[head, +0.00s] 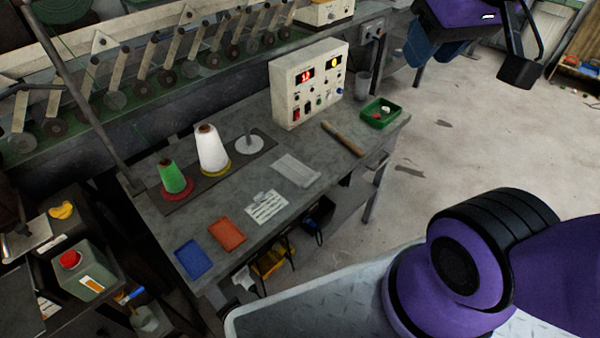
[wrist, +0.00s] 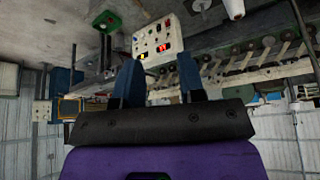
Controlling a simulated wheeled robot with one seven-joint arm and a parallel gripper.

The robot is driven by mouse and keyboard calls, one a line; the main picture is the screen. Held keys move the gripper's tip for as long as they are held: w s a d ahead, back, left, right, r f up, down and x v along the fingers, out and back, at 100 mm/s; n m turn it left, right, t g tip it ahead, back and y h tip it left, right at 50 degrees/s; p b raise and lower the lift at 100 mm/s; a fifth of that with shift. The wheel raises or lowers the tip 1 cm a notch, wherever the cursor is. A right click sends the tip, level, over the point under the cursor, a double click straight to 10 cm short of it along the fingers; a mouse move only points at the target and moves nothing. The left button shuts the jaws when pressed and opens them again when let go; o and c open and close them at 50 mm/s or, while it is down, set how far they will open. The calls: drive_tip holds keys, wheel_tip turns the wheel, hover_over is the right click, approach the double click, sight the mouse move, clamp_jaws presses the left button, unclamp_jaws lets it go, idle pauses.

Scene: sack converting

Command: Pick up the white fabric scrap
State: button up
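A pale, flat, faintly striped piece (head: 296,170), which looks like the white fabric scrap, lies on the grey workbench (head: 222,200) in the head view. It is right of the cones and in front of the control box. I cannot make it out in the wrist view. My gripper (head: 434,48) is at the top right of the head view, above the floor beyond the bench's right end and well away from the scrap. In the wrist view my gripper's (wrist: 158,62) two blue fingers stand apart with nothing held between them.
Around the scrap are a printed sheet (head: 267,207), a brown rod (head: 343,139), the control box (head: 309,85), a white cone (head: 212,150) and a green cone (head: 173,177). A green tray (head: 372,121) holds small items. Orange (head: 227,234) and blue (head: 193,259) trays lie at the front.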

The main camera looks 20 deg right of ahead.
drive_tip(key=shift+o, duration=0.2)
drive_tip(key=o, duration=0.7)
drive_tip(key=shift+w+f, duration=0.1)
drive_tip(key=shift+w, duration=0.25)
drive_tip(key=o, duration=0.4)
drive_tip(key=shift+n+g+h, duration=0.6)
drive_tip(key=shift+g, duration=0.2)
drive_tip(key=w+f, duration=0.1)
drive_tip(key=w, duration=0.2)
drive_tip(key=w+f, duration=0.2)
drive_tip(key=w, duration=0.2)
drive_tip(key=w+f, duration=0.2)
drive_tip(key=w, duration=0.1)
drive_tip(key=shift+w+d+f, duration=0.15)
drive_tip(key=shift+w+f, duration=0.1)
drive_tip(key=shift+w, duration=0.05)
drive_tip(key=shift+o, duration=0.2)
drive_tip(key=n+g+y, duration=0.1)
drive_tip(key=n+g, duration=0.3)
hover_over(311, 178)
wheel_tip(311, 178, down, 33)
drive_tip(key=shift+s+f, duration=0.1)
drive_tip(key=shift+f, duration=5.1)
